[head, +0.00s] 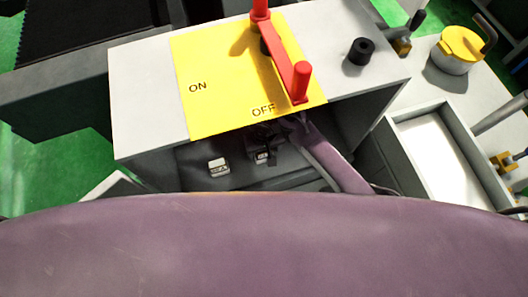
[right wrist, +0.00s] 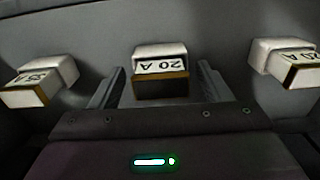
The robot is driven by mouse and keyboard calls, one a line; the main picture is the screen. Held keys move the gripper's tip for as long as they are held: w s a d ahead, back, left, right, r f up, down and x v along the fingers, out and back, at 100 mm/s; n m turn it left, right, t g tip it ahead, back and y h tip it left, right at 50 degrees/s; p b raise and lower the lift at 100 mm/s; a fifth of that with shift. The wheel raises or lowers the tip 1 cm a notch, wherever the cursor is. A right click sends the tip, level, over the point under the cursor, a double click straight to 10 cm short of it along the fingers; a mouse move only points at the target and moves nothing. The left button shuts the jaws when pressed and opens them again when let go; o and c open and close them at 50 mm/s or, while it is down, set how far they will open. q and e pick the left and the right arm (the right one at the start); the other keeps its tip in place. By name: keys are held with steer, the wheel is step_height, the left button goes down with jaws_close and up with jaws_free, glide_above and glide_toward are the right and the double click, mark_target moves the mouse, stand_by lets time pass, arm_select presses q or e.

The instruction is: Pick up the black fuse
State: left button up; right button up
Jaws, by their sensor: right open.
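Several pale block-shaped fuses show in the right wrist view. The middle fuse (right wrist: 161,62) is marked 20 A and has a dark lower face. A left fuse (right wrist: 38,80), marked 25 A, and a right fuse (right wrist: 287,63), marked 20 A, have pale bodies and brown edges. My right gripper (right wrist: 160,76) is open, with one finger on each side of the middle fuse; contact cannot be told. In the head view my right gripper (head: 265,150) reaches inside the grey box. My left gripper is out of view.
The grey box (head: 140,95) has a yellow ON/OFF panel (head: 205,70) and a red lever (head: 285,60) on top, above the opening. A black knob (head: 361,50) stands on the box. An open tray (head: 463,145) is at the right. A pale fuse (head: 218,167) sits left of the gripper.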

steer(key=shift+r, duration=0.1)
steer(key=c, duration=1.1)
